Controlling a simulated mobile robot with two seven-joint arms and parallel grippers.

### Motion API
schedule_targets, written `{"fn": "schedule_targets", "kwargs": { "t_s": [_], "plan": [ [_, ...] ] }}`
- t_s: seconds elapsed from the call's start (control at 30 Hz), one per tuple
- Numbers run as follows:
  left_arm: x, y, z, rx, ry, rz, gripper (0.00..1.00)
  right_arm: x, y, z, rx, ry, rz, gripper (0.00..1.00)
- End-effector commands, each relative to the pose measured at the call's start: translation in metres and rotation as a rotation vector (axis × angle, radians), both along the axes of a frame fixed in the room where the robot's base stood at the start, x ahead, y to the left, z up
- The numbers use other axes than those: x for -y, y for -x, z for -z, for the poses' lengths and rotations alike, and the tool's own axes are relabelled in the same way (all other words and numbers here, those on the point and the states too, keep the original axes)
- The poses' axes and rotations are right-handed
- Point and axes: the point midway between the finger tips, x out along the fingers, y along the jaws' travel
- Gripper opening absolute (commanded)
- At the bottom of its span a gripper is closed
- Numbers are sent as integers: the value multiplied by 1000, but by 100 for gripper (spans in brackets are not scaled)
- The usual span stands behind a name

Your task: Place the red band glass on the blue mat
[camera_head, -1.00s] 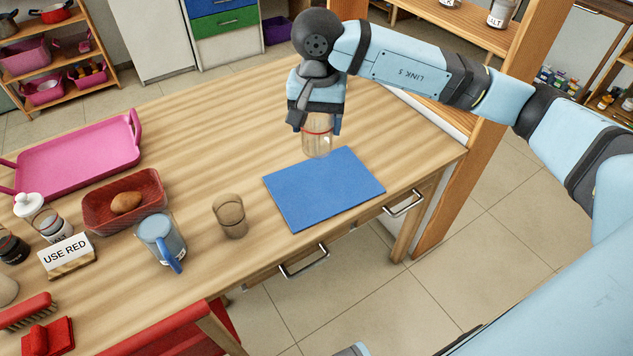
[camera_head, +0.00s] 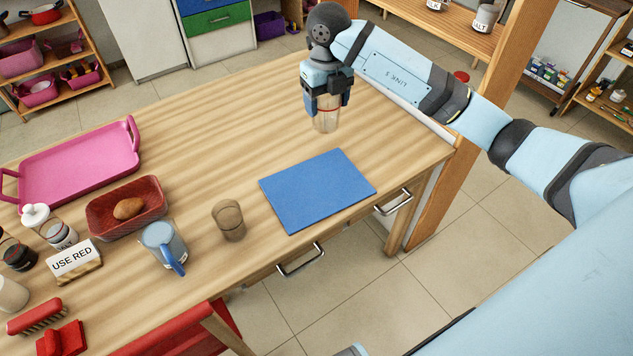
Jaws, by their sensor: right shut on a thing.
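The red band glass (camera_head: 326,122) is a clear glass with a red band near its top. My right gripper (camera_head: 327,104) is shut on it from above, near the band. The glass is upright, beyond the far edge of the blue mat in the picture. I cannot tell whether its base touches the table. The blue mat (camera_head: 316,190) lies flat and bare near the table's right front edge. My left gripper is not in view.
A brown-tinted glass (camera_head: 229,220) stands left of the mat, and a blue mug (camera_head: 162,247) is farther left. A red basket (camera_head: 108,220) holds a brown lump. A pink tray (camera_head: 80,168) and a "USE RED" sign (camera_head: 74,261) are at left. The wooden table (camera_head: 225,140) is clear behind the mat.

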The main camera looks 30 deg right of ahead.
Motion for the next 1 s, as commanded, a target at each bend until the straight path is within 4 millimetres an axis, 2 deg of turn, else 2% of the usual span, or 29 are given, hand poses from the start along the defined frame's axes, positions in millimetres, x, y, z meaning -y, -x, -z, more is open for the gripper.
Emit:
{"fn": "schedule_targets", "kwargs": {
  "t_s": [0.2,0.43,0.67,0.77,1.0],
  "plan": [
    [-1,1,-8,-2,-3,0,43,21,-5,2,-2,-1,551,37],
    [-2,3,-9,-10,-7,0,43,39,-6,8,-3,-1,983,37],
    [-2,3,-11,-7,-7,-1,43,45,-6,19,-3,1,1142,37],
    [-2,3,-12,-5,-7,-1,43,45,-6,39,-5,2,1150,37],
    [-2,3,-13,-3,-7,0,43,44,-5,104,-7,3,1147,37]
  ]
}}
